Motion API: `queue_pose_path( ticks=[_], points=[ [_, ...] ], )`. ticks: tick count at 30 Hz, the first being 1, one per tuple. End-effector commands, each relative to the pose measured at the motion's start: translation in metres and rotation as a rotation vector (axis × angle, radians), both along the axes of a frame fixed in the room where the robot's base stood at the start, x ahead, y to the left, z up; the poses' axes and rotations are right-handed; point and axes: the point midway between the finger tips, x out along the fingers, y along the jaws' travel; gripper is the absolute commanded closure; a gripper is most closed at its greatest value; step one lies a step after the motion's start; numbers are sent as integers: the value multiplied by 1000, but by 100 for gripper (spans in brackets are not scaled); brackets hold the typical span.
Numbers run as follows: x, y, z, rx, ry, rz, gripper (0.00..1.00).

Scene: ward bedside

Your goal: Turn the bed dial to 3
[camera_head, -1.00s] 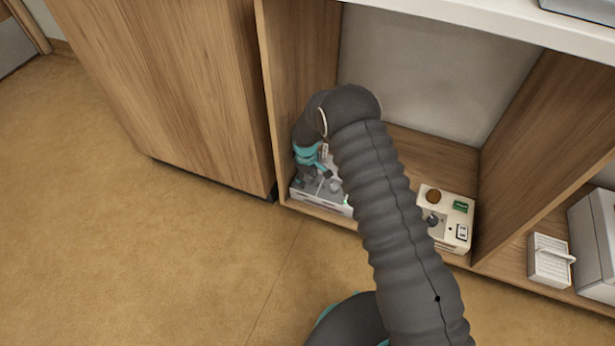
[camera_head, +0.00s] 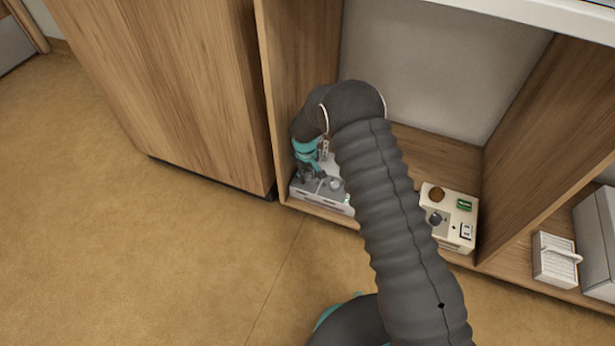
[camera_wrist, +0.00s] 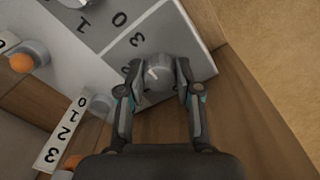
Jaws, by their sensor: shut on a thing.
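A grey round dial (camera_wrist: 160,82) with a white pointer line sits on a grey panel (camera_wrist: 172,36) in the wrist view. My gripper (camera_wrist: 158,73) has a finger on either side of this dial and is shut on it. A 3 is printed above and left of the dial, with another digit near the left finger and a 0 further up. The pointer slants up and left; I cannot tell exactly which digit it meets. In the head view, the control box (camera_head: 335,199) stands low at the left of the open shelf, and my arm partly hides it.
Orange-tipped knobs (camera_wrist: 22,62) and a white strip numbered 0 to 3 (camera_wrist: 61,132) lie left in the wrist view. A cream box (camera_head: 461,225) with knobs stands right of my arm. A wooden cabinet side (camera_head: 165,90) rises at left; open floor (camera_head: 130,240) lies in front.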

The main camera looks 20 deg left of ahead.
Motion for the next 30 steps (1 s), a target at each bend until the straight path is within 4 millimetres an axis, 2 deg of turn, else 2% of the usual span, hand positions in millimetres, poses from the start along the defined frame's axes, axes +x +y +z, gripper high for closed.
queue_pose_path(
  ticks=[7, 8, 10, 22, 26, 30],
  points=[
    [-1, 0, 0, 0, 1, -2, 100],
    [-1, 0, 0, 0, 1, -1, 59],
    [-1, 0, 0, 0, 1, -1, 41],
    [0, 0, 5, 0, 0, 0, 41],
    [0, 1, 22, 2, -1, 0, 41],
    [-1, 2, 49, 2, -3, 0, 41]
  ],
)
